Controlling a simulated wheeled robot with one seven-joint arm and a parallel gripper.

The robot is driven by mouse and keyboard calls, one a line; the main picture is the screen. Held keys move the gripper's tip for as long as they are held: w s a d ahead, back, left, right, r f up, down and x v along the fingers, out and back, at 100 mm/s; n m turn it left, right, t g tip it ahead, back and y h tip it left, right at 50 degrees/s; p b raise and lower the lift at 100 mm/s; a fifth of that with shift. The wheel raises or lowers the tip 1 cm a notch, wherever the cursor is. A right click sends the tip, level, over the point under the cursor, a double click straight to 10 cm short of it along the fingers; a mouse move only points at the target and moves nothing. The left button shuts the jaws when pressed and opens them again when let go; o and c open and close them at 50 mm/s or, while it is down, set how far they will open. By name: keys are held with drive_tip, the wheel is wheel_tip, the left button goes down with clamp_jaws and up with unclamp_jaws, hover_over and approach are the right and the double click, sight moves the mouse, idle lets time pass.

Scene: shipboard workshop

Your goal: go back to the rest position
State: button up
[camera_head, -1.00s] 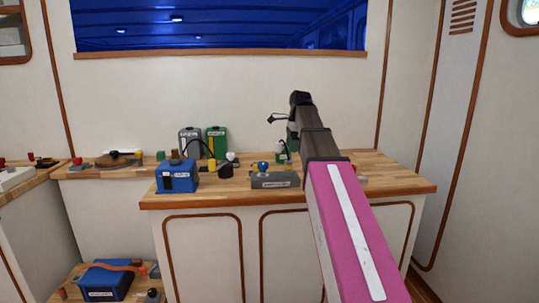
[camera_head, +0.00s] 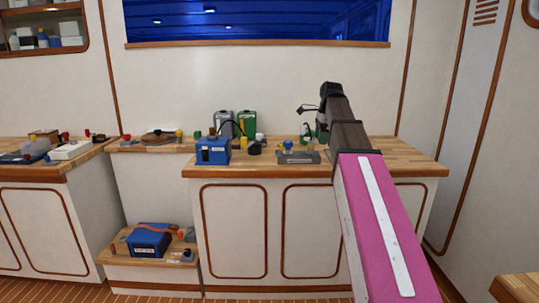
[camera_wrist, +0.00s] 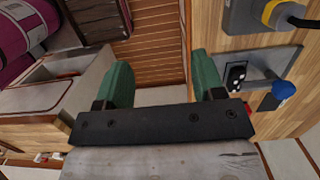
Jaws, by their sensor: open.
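My arm, pink with a white stripe and a dark forearm, reaches out over the bench in the head view and hides part of the bench top. My gripper (camera_wrist: 161,82) shows in the wrist view as two green fingers set wide apart, open, with nothing between them. In the head view the gripper is mostly hidden behind the forearm.
The wooden bench (camera_head: 395,168) holds a blue box (camera_head: 212,151), a grey block (camera_head: 298,158), and green (camera_head: 247,124) and grey canisters (camera_head: 224,122). A low step (camera_head: 120,255) with another blue box (camera_head: 148,241) stands at left. Floor (camera_head: 60,291) shows in front.

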drive_tip(key=s+f+n, duration=0.6)
drive_tip(key=s+f, duration=0.1)
drive_tip(key=f, duration=0.8)
drive_tip(key=s+a+f+n+h, duration=0.1)
drive_tip(key=s+f+n, duration=0.5)
drive_tip(key=f, duration=0.8)
drive_tip(key=s+f+n, duration=0.5)
drive_tip(key=s+f, duration=0.3)
drive_tip(key=f, duration=0.7)
drive_tip(key=shift+a+f+n+h, duration=0.15)
drive_tip(key=shift+f+n+h, duration=0.2)
drive_tip(key=shift+n+h, duration=0.05)
